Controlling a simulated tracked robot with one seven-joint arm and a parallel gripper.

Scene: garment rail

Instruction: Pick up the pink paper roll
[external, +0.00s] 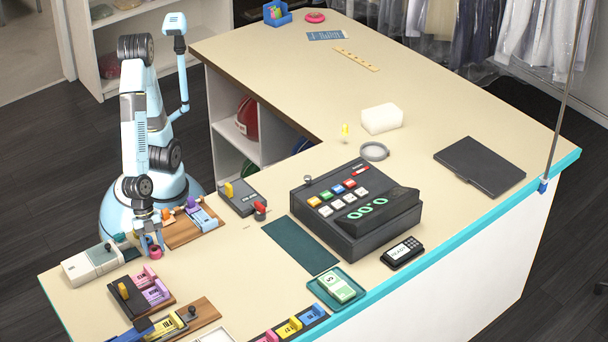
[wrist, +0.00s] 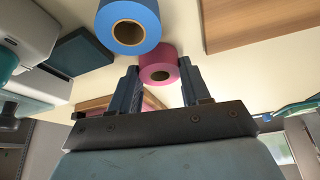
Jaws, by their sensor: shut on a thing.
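The pink paper roll (wrist: 158,66) lies between the two fingertips of my gripper (wrist: 160,78) in the wrist view, its open core facing the camera. My gripper is shut on it. In the external view my gripper (external: 149,243) points down at the near left of the counter, with the pink roll (external: 155,252) at its fingertips. I cannot tell whether the roll is clear of the counter. A larger-looking blue roll (wrist: 128,25) is just beside the pink one in the wrist view.
A white device (external: 88,264) stands left of my gripper. A dark holder with pink and purple blocks (external: 150,290) is just in front. A wooden board (external: 182,238) with blocks lies behind. The cash register (external: 350,215) stands right, past a dark green mat (external: 300,245).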

